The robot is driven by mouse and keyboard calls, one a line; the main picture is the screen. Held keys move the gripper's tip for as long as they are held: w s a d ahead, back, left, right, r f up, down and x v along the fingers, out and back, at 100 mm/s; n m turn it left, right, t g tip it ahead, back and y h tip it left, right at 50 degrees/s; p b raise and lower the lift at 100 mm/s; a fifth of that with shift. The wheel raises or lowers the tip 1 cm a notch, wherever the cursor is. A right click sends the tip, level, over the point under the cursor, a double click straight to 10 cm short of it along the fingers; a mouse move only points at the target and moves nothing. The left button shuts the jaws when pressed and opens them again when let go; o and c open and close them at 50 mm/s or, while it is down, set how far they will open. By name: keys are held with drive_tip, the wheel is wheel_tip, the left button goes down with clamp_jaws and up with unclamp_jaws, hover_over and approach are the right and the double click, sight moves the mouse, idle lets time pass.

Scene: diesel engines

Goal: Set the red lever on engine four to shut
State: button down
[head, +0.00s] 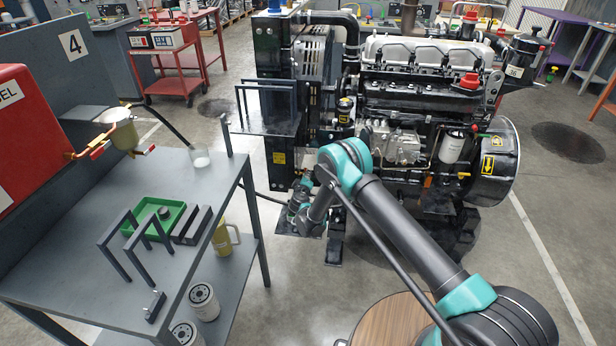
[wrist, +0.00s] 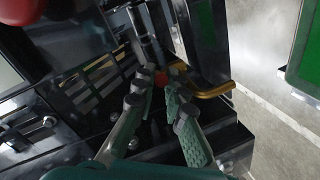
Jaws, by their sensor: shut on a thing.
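The black engine (head: 420,95) stands beyond my arm in the head view, with a tall black radiator frame at its left. A number 4 sign (head: 72,45) is on the grey panel at the left. My gripper (head: 301,192) is low at the foot of the radiator frame. In the wrist view my gripper (wrist: 162,88) is shut on a small red-orange piece, the red lever (wrist: 161,78). The fingers hide most of the lever, so I cannot tell its angle. A brass pipe (wrist: 214,92) runs to the right just beyond the fingertips.
A grey bench (head: 100,275) stands at the left with a green tray (head: 147,216) and black brackets on it. White filters (head: 203,300) stand on its lower shelf. A red trolley (head: 170,62) is farther back. Bare floor lies between bench and engine.

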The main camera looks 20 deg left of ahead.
drive_tip(key=c, duration=1.9)
unclamp_jaws()
drive_tip(key=shift+o, duration=0.2)
drive_tip(key=v, duration=0.8)
